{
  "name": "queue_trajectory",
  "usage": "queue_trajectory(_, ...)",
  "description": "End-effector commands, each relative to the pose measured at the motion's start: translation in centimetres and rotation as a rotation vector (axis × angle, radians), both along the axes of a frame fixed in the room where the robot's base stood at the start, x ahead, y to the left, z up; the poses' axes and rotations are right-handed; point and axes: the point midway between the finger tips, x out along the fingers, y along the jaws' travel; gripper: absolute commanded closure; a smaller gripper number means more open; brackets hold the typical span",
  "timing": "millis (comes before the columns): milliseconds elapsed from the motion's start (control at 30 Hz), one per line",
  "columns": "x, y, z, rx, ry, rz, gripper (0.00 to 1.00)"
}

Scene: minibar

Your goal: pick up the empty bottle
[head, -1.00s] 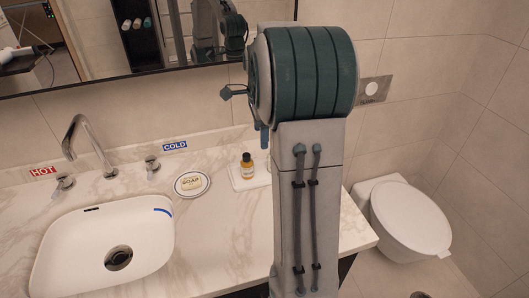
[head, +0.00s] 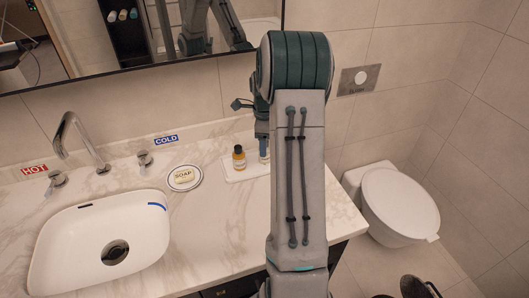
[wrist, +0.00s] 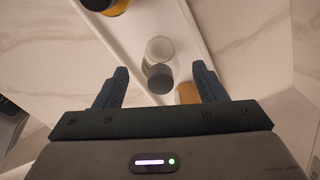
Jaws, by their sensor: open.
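The empty bottle (wrist: 158,48) is clear with a dark grey cap. In the wrist view it stands on a white tray (wrist: 137,30), between and just beyond my fingertips. My gripper (wrist: 160,76) is open above it, one finger on each side, and holds nothing. In the head view my arm hides most of the gripper, and only a sliver of the clear bottle (head: 263,155) shows at the arm's left edge, right of an amber bottle (head: 239,159).
The amber bottle stands at the wrist view's top edge (wrist: 114,6). Another amber-coloured thing (wrist: 188,93) lies close to the right finger, partly hidden. A soap dish (head: 185,187), sink (head: 75,245) and faucet (head: 75,135) are to the left. A mirror hangs behind.

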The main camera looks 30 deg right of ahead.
Motion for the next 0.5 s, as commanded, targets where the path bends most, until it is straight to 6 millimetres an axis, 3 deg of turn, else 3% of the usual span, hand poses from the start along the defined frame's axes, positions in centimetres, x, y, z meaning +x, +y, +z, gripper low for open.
queue_trajectory(300, -0.1, -0.1, -4.2, 0.003, 0.003, 0.002, 0.35)
queue_trajectory(500, 0.0, -0.1, -4.6, 0.001, -0.001, 0.001, 0.35)
